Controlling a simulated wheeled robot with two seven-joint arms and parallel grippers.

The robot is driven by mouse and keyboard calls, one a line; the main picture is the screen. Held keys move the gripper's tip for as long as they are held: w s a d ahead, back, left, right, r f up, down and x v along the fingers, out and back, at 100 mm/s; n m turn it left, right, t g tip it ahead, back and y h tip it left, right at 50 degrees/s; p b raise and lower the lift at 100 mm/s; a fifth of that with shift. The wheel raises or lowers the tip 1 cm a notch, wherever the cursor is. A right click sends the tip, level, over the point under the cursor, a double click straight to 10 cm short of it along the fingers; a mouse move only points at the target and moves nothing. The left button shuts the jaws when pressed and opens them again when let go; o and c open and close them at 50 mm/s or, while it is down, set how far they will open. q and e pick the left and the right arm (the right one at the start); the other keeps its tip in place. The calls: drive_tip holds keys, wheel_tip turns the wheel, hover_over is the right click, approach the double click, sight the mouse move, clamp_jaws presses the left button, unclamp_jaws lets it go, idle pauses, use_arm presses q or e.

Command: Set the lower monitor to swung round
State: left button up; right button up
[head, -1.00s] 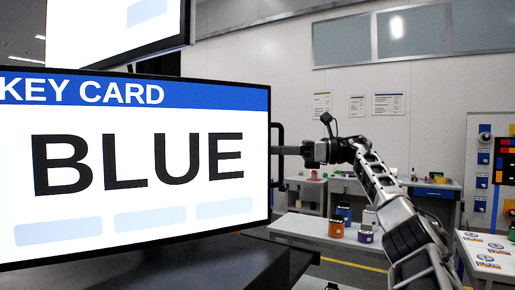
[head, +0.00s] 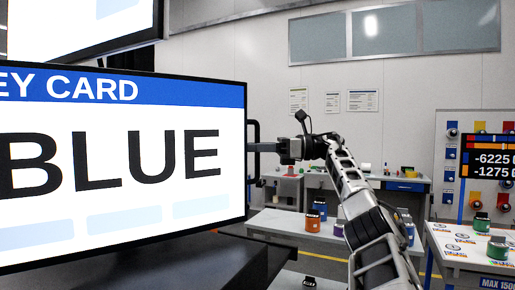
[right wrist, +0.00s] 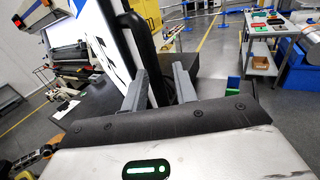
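The lower monitor (head: 130,215) is large in the left of the head view, its lit screen reading KEY CARD BLUE and its left part cut off. A black upright handle (head: 253,135) stands on its right edge. My right gripper (head: 258,147) reaches this handle from the right. In the right wrist view, the two grey fingers (right wrist: 160,80) are apart, with the handle's dark bar (right wrist: 138,35) running between them. The bar looks nearer the left finger; contact is unclear. My left gripper is out of view.
An upper monitor (head: 95,20) hangs just above the lower one. A dark surface (head: 170,265) lies below it. Benches with coloured canisters (head: 313,222) stand behind my right arm. A panel with a number display (head: 487,163) is at the far right.

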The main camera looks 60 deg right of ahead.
use_arm(q)
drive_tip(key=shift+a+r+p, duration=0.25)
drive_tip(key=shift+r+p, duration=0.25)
drive_tip(key=shift+p, duration=0.5)
use_arm(e)
drive_tip(key=v, duration=0.7)
drive_tip(key=shift+s, duration=0.2)
drive_tip(key=shift+d, duration=0.1)
